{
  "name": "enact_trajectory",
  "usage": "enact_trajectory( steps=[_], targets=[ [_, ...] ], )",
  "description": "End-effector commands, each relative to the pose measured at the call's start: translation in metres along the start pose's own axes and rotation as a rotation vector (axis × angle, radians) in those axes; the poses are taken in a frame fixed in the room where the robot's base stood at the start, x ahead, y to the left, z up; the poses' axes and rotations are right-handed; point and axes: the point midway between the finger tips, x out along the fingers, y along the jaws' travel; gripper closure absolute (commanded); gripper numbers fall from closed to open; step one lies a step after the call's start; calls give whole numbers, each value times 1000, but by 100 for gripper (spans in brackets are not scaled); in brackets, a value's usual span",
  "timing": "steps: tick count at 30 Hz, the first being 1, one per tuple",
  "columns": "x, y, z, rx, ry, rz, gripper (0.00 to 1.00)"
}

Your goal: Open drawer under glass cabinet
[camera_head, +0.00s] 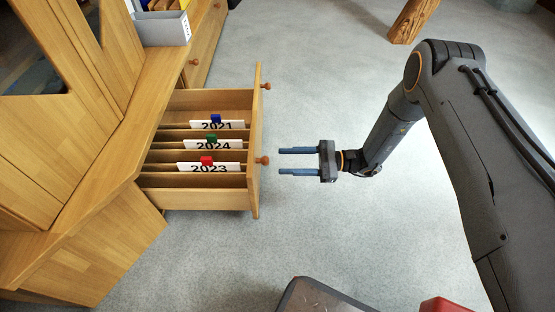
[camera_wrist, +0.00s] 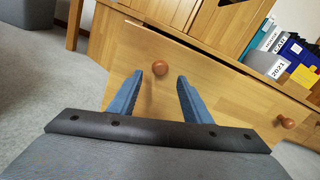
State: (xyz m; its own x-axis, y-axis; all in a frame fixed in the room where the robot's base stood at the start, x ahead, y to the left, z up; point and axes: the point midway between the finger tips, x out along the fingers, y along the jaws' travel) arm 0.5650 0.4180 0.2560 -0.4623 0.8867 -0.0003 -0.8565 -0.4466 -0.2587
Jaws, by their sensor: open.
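The wooden drawer (camera_head: 200,199) under the glass cabinet (camera_head: 60,60) is pulled well out, and its inside shows. It holds dividers with label cards reading 2021, 2024 and 2023, with blue, green and red tabs. Its front panel (camera_head: 256,195) carries two round knobs, the nearer knob (camera_head: 264,160) and the farther knob (camera_head: 267,86). My gripper (camera_head: 280,161) is open and empty, just right of the nearer knob and pointing at it, with a gap between. In the wrist view the knob (camera_wrist: 160,68) appears beyond and between the open fingers (camera_wrist: 155,92), not touched.
A grey bin (camera_head: 165,28) with folders stands on the cabinet ledge. Another wooden front with a knob (camera_head: 194,62) lies beyond the drawer. A wooden post (camera_head: 412,20) stands on the floor at the back. The grey floor (camera_head: 310,100) right of the drawer is clear.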

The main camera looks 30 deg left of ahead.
Motion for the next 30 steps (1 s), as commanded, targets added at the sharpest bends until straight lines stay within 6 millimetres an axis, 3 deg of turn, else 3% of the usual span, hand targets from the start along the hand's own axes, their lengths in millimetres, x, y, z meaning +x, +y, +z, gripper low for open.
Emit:
enact_trajectory(
  steps=[3,9,25,30],
  targets=[
    [-18,0,1,0,0,-2,56],
    [-32,0,0,0,-1,0,56],
    [-32,0,1,-1,0,3,56],
    [-27,-6,20,-23,24,54,56]
  ],
)
